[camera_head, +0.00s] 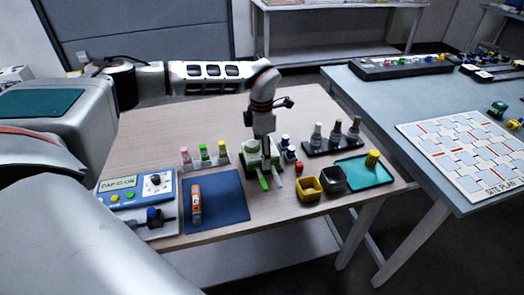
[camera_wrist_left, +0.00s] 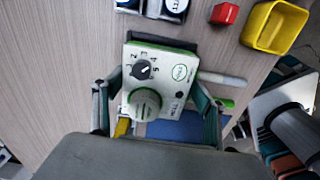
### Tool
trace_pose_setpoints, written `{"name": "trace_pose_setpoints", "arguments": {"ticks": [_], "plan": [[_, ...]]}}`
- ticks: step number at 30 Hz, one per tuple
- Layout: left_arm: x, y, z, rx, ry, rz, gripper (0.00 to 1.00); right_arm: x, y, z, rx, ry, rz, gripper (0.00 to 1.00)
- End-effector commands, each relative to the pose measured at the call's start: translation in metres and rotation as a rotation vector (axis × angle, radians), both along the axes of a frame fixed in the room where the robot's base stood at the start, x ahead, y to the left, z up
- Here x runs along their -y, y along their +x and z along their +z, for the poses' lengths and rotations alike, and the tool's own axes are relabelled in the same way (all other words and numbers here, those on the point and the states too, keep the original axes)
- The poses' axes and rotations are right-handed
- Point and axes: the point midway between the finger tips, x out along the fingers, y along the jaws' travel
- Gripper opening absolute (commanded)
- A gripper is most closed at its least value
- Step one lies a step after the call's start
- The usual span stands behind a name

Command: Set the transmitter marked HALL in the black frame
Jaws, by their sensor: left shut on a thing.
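My left gripper (camera_head: 262,142) points down over the table. It is shut on a white device with green edges (camera_head: 252,153). In the left wrist view this device (camera_wrist_left: 180,72) sits between the fingers of the gripper (camera_wrist_left: 158,112). It shows a black numbered dial, a round green-grey knob and a green oval label. Its small lettering is too blurred to read as HALL. I cannot tell whether it touches the table. A black tray (camera_head: 318,152) holding several bottles stands to the right. I cannot tell which thing is the black frame. My right gripper is not in view.
A green marker (camera_head: 263,184), a yellow bin (camera_head: 309,190), a dark bin (camera_head: 332,181) and a red block (camera_head: 299,167) stand close by. A blue mat (camera_head: 225,207) bears an orange item. Three bottles stand left. A teal tray (camera_head: 368,176) lies right.

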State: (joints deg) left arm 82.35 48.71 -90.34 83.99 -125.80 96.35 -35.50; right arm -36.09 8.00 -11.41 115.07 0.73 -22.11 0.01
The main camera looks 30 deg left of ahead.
Motion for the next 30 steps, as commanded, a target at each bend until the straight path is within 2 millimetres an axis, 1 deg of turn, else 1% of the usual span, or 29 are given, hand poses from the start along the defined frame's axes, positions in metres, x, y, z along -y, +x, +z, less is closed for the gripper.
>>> {"name": "trace_pose_setpoints", "arguments": {"ticks": [11, 21, 30], "plan": [[0.0002, 0.0005, 0.0013, 0.002, -0.001, 0.0, 0.4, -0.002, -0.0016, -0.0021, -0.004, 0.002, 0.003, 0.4], [0.0005, 0.0007, 0.0024, 0.002, -0.001, 0.0, 0.4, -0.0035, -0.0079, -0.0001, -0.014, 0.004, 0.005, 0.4], [0.0007, 0.0003, 0.0013, 0.002, -0.001, -0.001, 0.4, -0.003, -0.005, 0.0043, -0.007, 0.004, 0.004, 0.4]]}}
